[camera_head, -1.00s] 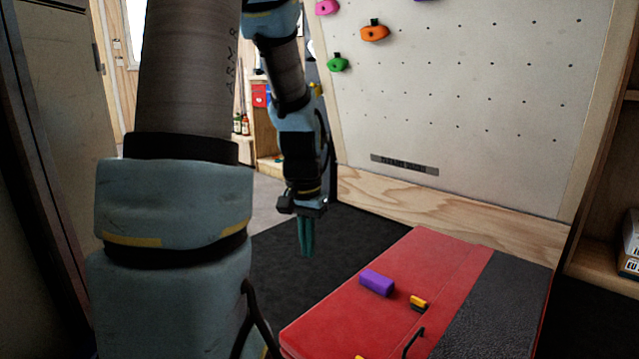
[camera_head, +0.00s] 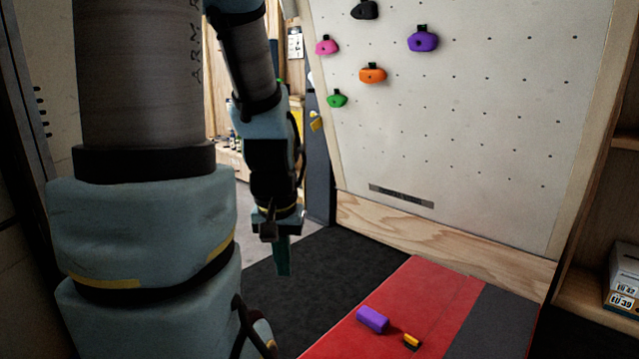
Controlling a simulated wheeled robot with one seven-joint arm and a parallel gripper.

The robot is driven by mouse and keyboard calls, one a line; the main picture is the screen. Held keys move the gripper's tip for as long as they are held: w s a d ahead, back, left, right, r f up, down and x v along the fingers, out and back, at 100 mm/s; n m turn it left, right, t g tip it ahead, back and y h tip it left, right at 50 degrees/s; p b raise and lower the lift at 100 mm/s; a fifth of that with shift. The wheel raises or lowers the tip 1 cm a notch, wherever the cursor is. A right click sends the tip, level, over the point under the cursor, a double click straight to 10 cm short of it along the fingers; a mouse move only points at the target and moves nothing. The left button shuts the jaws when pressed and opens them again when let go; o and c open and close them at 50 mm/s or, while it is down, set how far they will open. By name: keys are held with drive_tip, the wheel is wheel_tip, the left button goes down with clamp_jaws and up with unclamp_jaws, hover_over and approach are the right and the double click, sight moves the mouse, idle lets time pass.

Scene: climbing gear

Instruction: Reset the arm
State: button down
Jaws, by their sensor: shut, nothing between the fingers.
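My arm fills the left of the head view, and its end hangs down in front of the dark floor mat. My gripper (camera_head: 283,262) points downward with its teal fingers together and nothing between them. It is in the air, left of the red crash pad (camera_head: 433,290) and apart from it. A purple block (camera_head: 372,320) and a small yellow and black item (camera_head: 411,341) lie on the pad.
A pale climbing wall (camera_head: 450,120) stands behind, with pink, orange, green, purple and black holds at its upper left. A wooden shelf (camera_head: 590,300) with a shoe box (camera_head: 622,285) is at the right. The dark floor mat (camera_head: 325,270) around my gripper looks clear.

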wheel_tip(320, 180, up, 21)
drive_tip(key=p, duration=1.8)
drive_tip(key=c, duration=1.5)
unclamp_jaws()
drive_tip(key=shift+f, duration=0.1)
drive_tip(key=shift+c, duration=0.2)
